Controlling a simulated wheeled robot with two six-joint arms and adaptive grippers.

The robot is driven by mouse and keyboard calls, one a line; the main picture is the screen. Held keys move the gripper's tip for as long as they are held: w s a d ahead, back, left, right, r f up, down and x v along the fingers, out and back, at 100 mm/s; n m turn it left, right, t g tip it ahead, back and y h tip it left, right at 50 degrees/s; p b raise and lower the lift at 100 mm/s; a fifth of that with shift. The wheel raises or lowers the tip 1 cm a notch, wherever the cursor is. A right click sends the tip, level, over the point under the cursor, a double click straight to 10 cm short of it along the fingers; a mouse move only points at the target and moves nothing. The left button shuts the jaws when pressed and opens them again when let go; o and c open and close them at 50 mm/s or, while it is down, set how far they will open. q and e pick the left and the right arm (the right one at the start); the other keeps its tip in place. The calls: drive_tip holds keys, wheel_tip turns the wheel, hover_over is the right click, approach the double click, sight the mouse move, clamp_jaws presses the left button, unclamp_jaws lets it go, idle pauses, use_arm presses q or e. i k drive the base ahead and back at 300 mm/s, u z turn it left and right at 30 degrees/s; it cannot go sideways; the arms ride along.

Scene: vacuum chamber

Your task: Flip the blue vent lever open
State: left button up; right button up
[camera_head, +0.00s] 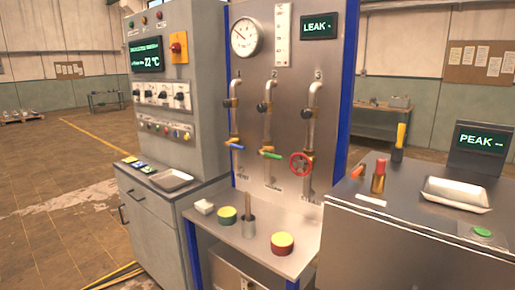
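The blue vent lever (235,146) is on the leftmost of three vertical pipes on the grey panel. It is small and lies nearly level, tilting slightly down to the right. A green lever (271,155) is on the middle pipe, and a red handwheel (300,164) is on the right pipe. Neither of my grippers shows in the head view, so nothing covers the blue lever.
A metal shelf (228,252) below the panel holds a green-and-yellow cylinder (227,215), a grey holder with a rod (248,228) and a red-and-yellow cylinder (282,244). A control cabinet (188,110) stands left.

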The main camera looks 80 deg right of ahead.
sight(237, 147)
drive_tip(key=z, duration=1.05)
drive_tip(key=i, duration=1.1)
drive_tip(key=z, duration=1.35)
drive_tip(key=i, duration=0.3)
drive_tip(key=z, duration=0.6)
drive_tip(key=k, duration=0.55)
drive_tip(key=u, duration=1.05)
drive_tip(key=i, duration=0.5)
drive_tip(key=z, duration=0.05)
